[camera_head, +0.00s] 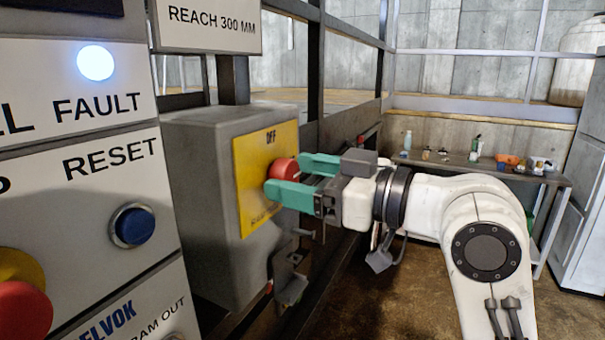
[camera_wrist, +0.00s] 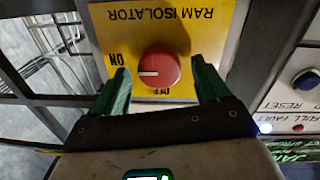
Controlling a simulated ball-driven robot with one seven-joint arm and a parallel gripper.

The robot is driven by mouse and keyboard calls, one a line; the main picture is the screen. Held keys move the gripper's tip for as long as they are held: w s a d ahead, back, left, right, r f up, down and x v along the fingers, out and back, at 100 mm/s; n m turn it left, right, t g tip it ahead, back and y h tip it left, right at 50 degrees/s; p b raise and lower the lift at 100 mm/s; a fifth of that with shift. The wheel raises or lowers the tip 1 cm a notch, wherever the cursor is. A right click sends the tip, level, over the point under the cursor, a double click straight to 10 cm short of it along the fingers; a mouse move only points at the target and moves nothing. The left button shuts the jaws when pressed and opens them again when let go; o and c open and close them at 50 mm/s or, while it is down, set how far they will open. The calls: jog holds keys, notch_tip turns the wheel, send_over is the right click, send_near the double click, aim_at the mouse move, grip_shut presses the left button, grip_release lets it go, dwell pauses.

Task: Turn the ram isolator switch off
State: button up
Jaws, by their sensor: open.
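The ram isolator switch is a round red knob (camera_head: 285,171) on a yellow plate (camera_head: 256,205), fixed to the front of a grey box (camera_head: 207,170). In the wrist view the red knob (camera_wrist: 160,69) appears with the plate's lettering upside down. Its white mark points left, toward the ON side; the OFF lettering is below the knob. My gripper (camera_head: 290,177) is open, its green fingers reaching toward the plate on either side of the knob. In the wrist view my gripper (camera_wrist: 161,77) shows gaps between both fingers and the knob.
A control panel (camera_head: 75,170) with a lit white fault lamp (camera_head: 95,63), a blue reset button (camera_head: 132,226) and a red button (camera_head: 20,308) stands close at left. Dark railings (camera_head: 315,70) run behind. A bench (camera_head: 480,168) with small items stands at the back right.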

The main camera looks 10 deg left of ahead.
jog(key=c, duration=1)
jog(key=shift+c, duration=0.2)
jog(key=shift+f+n+b, duration=0.1)
jog(key=shift+n+b, duration=0.2)
jog(key=shift+b, duration=0.3)
jog(key=n+b, duration=0.1)
jog(key=b, duration=0.1)
jog(key=n+b, duration=0.1)
jog(key=b, duration=0.1)
jog(key=shift+f+n, duration=0.25)
jog(key=shift+n, duration=0.05)
jog(key=n+b, duration=0.5)
jog(key=b, duration=0.1)
jog(key=shift+s+n, duration=0.1)
jog(key=shift+n, duration=0.2)
jog(key=n+b, duration=0.3)
jog(key=n, duration=0.1)
jog(key=shift+n+y+b, duration=0.35)
jog(key=shift+n+y, duration=0.05)
jog(key=n+b, duration=0.2)
jog(key=n, duration=0.2)
jog(key=shift+n+g, duration=0.3)
jog(key=shift+n, duration=0.1)
